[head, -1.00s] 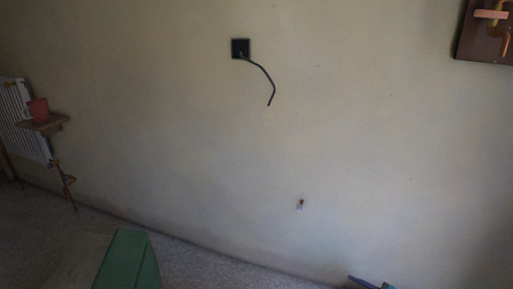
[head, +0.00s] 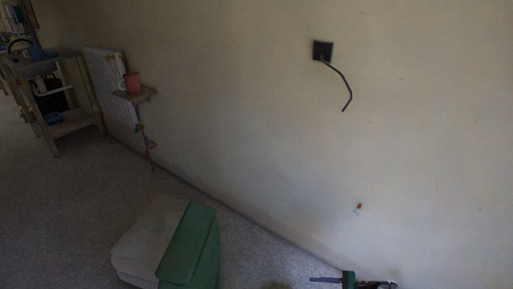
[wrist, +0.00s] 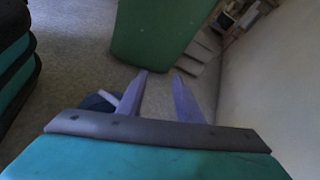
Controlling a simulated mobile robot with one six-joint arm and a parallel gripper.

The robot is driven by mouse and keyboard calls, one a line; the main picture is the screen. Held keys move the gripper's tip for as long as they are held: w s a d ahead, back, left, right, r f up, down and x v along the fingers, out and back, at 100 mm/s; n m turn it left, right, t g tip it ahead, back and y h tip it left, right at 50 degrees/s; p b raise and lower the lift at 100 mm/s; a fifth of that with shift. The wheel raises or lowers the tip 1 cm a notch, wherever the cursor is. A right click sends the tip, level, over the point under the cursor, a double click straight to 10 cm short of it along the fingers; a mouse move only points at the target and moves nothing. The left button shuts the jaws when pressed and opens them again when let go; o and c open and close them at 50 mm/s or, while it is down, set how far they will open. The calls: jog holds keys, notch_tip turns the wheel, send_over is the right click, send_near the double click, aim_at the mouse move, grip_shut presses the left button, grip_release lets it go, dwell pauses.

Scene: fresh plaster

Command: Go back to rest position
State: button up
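My gripper (wrist: 159,73) shows in the wrist view with two purple fingers apart and nothing between them. It points over the bare floor, toward a green block (wrist: 165,30). In the head view only a small part of my gripper shows at the bottom edge, right of centre, low by the wall. The rest of the arm is mostly out of view there.
The green piece (head: 190,245) lies against a pale stack (head: 150,240) on the floor. The wall (head: 270,130) bears a black socket (head: 323,50) with a hanging cable. A radiator (head: 103,80), small shelf (head: 134,95) and wooden rack (head: 70,125) stand left.

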jog(key=s+a+r+n+g+h+p, duration=0.2)
jog(key=s+a+n+g+p, duration=0.25)
jog(key=s+a, duration=0.4)
jog(key=s+a+r+n+g+h+p, duration=0.25)
jog(key=s+a+n+g+p, duration=0.2)
jog(key=s+a, duration=0.35)
jog(key=s+r+n+g+h+p, duration=0.1)
jog(key=s+n+g+h+p, duration=0.15)
jog(key=s+h+p, duration=0.35)
jog(key=s+d+n+t+h+b, duration=0.1)
jog(key=d+n+t+h+b, duration=0.1)
jog(key=d+n, duration=0.4)
jog(key=d+h, duration=0.1)
jog(key=d, duration=0.2)
jog(key=shift+s+d+f, duration=0.2)
jog(key=shift+s+f, duration=0.15)
jog(key=shift+s, duration=0.05)
jog(key=shift+d+h, duration=0.1)
jog(key=shift+h, duration=0.15)
